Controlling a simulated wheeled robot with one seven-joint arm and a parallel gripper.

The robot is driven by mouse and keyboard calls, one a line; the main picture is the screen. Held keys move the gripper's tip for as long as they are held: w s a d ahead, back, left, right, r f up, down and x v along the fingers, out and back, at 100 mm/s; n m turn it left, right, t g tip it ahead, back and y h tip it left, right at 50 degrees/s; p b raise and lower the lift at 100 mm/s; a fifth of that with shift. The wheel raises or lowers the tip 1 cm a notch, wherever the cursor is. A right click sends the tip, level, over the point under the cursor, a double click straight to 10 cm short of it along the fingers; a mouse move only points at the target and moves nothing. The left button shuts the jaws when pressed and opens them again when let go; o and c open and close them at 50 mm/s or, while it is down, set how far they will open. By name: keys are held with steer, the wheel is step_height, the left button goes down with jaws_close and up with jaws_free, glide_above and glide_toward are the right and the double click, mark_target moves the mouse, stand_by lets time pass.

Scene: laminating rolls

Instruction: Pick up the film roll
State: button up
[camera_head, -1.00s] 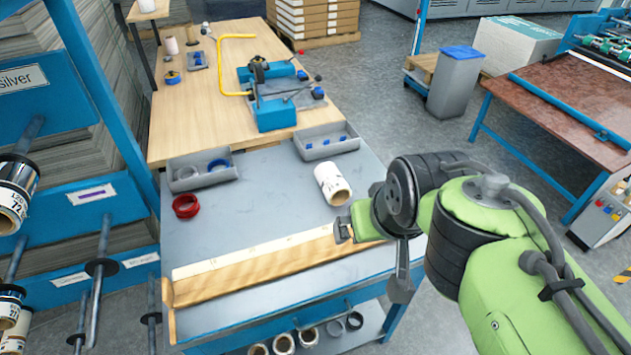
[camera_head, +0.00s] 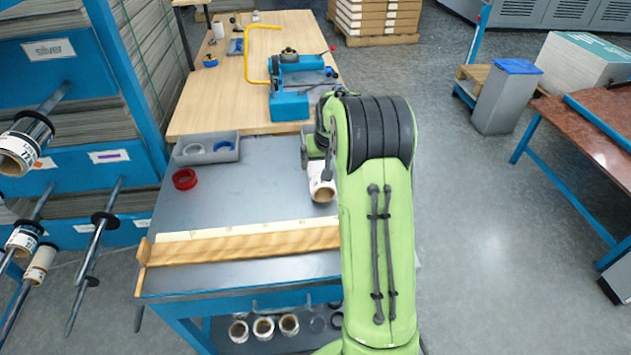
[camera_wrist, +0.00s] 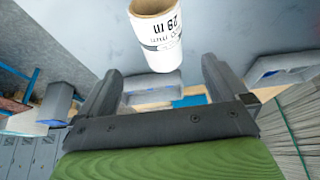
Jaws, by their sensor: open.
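The film roll (camera_head: 322,187) is white with dark print and a brown cardboard core. In the head view it is on the grey bench top (camera_head: 262,190), its upper part and right side hidden by my gripper and arm. My gripper (camera_head: 317,163) is at the roll's far end in that view. In the wrist view, the two dark fingers of my gripper (camera_wrist: 162,66) are spread wide. The film roll (camera_wrist: 158,40) shows just past the fingertips, in line with the gap between them, with clear space on both sides. Nothing is held.
A wooden strip (camera_head: 240,244) runs along the bench's front edge. A red tape ring (camera_head: 184,179) and a grey tray (camera_head: 207,149) are at the left. A blue device (camera_head: 290,100) stands on the wooden table behind. The bench middle is clear.

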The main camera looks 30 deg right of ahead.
steer(key=x, duration=0.6)
steer(key=shift+f+b, duration=0.15)
steer(key=shift+b, duration=0.25)
steer(key=x, duration=0.2)
steer(key=b+x, duration=0.1)
steer(key=x, duration=0.2)
steer(key=shift+s+a+f, duration=0.15)
steer(key=shift+s+a, duration=0.05)
steer(key=shift+w+d+f, duration=0.1)
steer(key=shift+w+f, duration=0.1)
steer(key=shift+f, duration=0.05)
steer(key=shift+f+b, duration=0.2)
steer(key=shift+b, duration=0.15)
steer(key=shift+c, duration=0.2)
steer(key=c, duration=1)
steer(key=shift+r, duration=0.1)
